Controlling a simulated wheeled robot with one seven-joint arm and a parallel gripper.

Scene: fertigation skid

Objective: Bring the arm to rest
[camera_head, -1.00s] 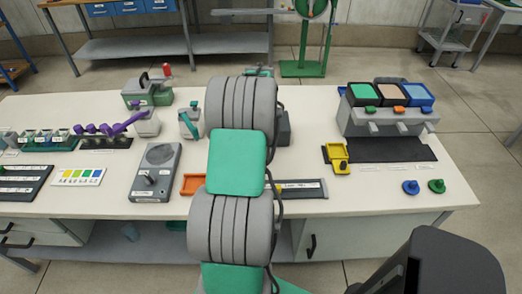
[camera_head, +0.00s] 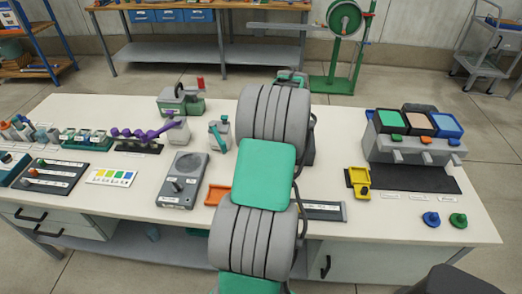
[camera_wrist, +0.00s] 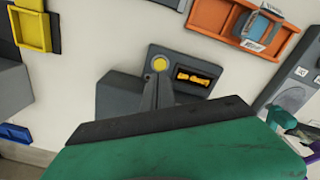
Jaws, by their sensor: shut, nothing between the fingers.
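My gripper (camera_wrist: 157,94) shows in the wrist view as two narrow grey fingers close together, with nothing between them. They point toward a dark grey device with a round yellow button (camera_wrist: 160,64) and a small amber display (camera_wrist: 194,76). I cannot tell whether the fingertips touch it. My green wrist housing with a dark edge fills the bottom of that view. In the head view my grey and green arm (camera_head: 263,175) reaches out over the white table (camera_head: 330,130). It hides my fingers there.
A yellow holder (camera_head: 359,182) and a grey unit with coloured bins (camera_head: 415,145) stand right of my arm. A grey box with a knob (camera_head: 183,182) and an orange tray (camera_head: 215,195) stand left. Blue (camera_head: 431,219) and green (camera_head: 458,220) knobs lie at the right front.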

